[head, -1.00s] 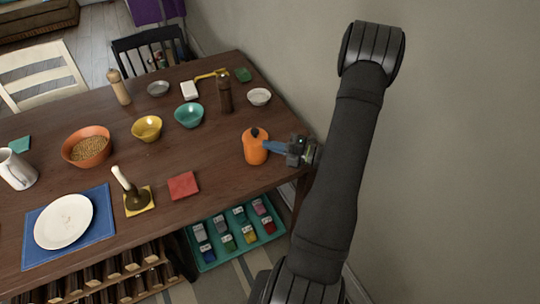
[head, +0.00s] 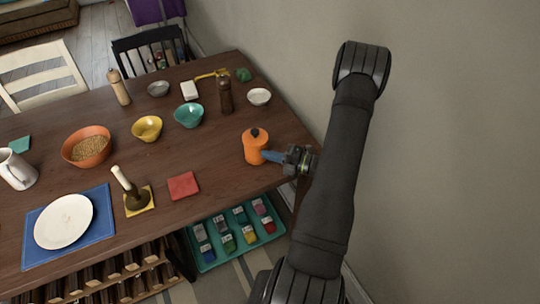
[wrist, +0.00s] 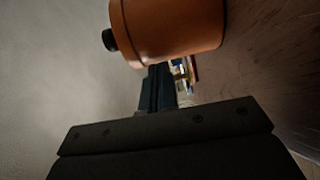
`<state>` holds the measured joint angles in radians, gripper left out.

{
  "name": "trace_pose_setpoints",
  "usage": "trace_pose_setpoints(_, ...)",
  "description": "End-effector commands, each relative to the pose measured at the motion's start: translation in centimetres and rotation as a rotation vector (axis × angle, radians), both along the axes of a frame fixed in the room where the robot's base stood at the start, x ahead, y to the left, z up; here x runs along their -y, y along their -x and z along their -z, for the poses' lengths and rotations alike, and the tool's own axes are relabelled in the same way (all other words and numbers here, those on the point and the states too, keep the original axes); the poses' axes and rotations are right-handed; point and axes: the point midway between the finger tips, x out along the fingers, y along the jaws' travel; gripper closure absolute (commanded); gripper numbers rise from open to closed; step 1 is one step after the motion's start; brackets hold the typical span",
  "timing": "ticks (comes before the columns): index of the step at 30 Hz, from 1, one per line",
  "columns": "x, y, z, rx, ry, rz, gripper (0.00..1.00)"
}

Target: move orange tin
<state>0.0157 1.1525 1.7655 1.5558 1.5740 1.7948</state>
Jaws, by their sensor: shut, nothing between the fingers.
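The orange tin (head: 255,147) with a dark knob on top stands upright on the right part of the wooden table (head: 225,165). It also shows large at the top of the wrist view (wrist: 175,27), lying sideways in that picture. My gripper (head: 268,156) is beside the tin on its right, low over the table, with the blue fingers pointing at it. The fingers (wrist: 158,85) look closed together and hold nothing. Their tips are at or very near the tin's side; I cannot tell whether they touch it.
A red square (head: 183,185) lies left of the tin, and a pestle and mortar (head: 135,197) stand beyond it. A brown pepper mill (head: 225,95), a white bowl (head: 259,97) and a teal bowl (head: 188,115) stand behind. The wall (head: 450,120) is close on the right.

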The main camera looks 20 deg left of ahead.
Motion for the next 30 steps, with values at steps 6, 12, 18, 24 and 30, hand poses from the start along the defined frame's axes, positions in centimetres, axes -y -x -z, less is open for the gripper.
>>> trace_pose_setpoints(6,-3.1,-2.9,0.1,0.005,0.001,-0.006,1.00)
trace_pose_setpoints(12,-7.3,-7.1,0.0,0.004,0.000,-0.004,1.00)
trace_pose_setpoints(18,-10.7,-10.6,0.1,0.002,0.000,-0.003,1.00)
trace_pose_setpoints(24,-12.2,-12.1,0.0,0.001,0.000,-0.001,1.00)
trace_pose_setpoints(30,-12.3,-12.2,0.0,0.000,0.000,0.000,1.00)
